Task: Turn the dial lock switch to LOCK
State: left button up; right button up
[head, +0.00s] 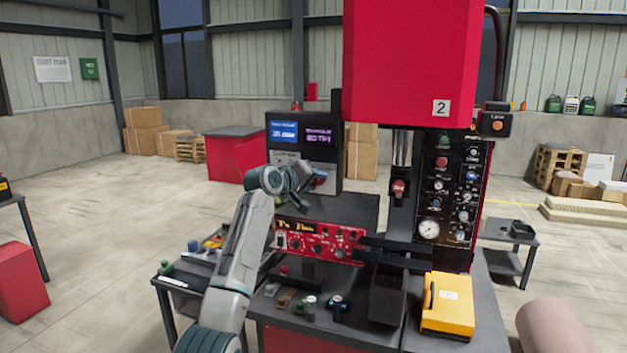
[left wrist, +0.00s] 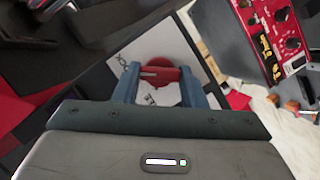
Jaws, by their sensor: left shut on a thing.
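The dial lock switch (left wrist: 158,74) is a round red knob on a white plate with dark lettering, partly covered by the fingers in the left wrist view. In the head view a bit of its red (head: 320,178) shows beside my left gripper (head: 311,182), at the front of the dark display box. In the left wrist view the two blue fingers of my left gripper (left wrist: 158,92) stand on either side of the knob and are shut on it. A pale mark crosses the knob; I cannot read which position it points to. My right gripper is not in view.
A red control panel (head: 318,241) with knobs is below my left wrist. The tall red machine (head: 412,65) with a gauge panel stands to the right. A yellow case (head: 447,303) and small parts lie on the dark bench. Open floor (head: 90,230) lies to the left.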

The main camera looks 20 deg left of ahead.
pick_arm(q)
jog(key=shift+m+y, duration=0.3)
jog(key=shift+m, duration=0.1)
dwell(0.3)
jog(key=o, duration=1)
jog(key=shift+s+a, duration=0.1)
jog(key=shift+s, duration=0.15)
jog(key=b+v, duration=0.4)
jog(key=v, duration=0.6)
jog(key=shift+r+b, duration=0.1)
jog(key=shift+b, duration=0.25)
